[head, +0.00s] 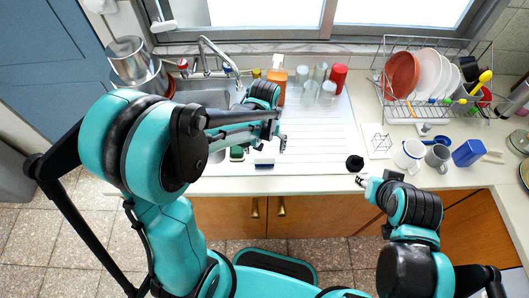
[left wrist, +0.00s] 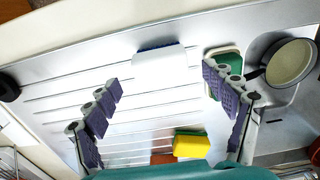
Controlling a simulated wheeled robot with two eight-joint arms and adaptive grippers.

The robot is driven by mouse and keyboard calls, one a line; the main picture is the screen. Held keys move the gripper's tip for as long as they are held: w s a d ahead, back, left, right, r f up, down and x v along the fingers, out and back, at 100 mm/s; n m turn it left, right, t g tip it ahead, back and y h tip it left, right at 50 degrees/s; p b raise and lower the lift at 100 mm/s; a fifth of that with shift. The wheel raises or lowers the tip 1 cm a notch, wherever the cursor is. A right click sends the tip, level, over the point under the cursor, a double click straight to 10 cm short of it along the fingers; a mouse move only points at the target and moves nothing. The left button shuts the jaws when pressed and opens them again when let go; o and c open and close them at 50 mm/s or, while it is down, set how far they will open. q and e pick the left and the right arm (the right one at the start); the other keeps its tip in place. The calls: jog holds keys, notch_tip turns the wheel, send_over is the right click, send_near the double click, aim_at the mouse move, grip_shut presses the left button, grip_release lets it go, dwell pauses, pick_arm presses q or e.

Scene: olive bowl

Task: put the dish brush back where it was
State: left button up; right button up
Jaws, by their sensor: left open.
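A white block with a dark blue edge (head: 264,162) lies near the front edge of the drainboard; it may be the dish brush. It also shows in the left wrist view (left wrist: 158,68), beyond my fingertips. A green piece with a pale side (left wrist: 225,62) lies beside the sink, partly behind a finger. My left gripper (head: 281,132) is open and empty above the drainboard. In the left wrist view its fingers (left wrist: 162,82) are spread wide. My right gripper (head: 364,182) is at the counter's front edge, near a black round object (head: 355,162); its jaws are too small to read.
A pan (left wrist: 290,62) sits at the sink. A yellow-green sponge (left wrist: 192,145) lies by my left palm. Glasses (head: 310,93) and a red cup (head: 338,76) stand behind. A dish rack (head: 433,112) and mugs (head: 409,154) are right. The middle drainboard (head: 325,130) is clear.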

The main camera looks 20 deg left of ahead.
aim_at(264, 155)
pick_arm(q)
notch_tip(264, 155, up, 7)
jog(key=p, duration=0.1)
jog(key=s+a+r+m+t, duration=0.1)
jog(key=s+a+r+t, duration=0.1)
jog(key=s, duration=0.3)
jog(key=s+a+r+m+t, duration=0.2)
jog(key=s+r+t, duration=0.3)
jog(key=shift+a+r, duration=0.15)
jog(key=shift+a, duration=0.2)
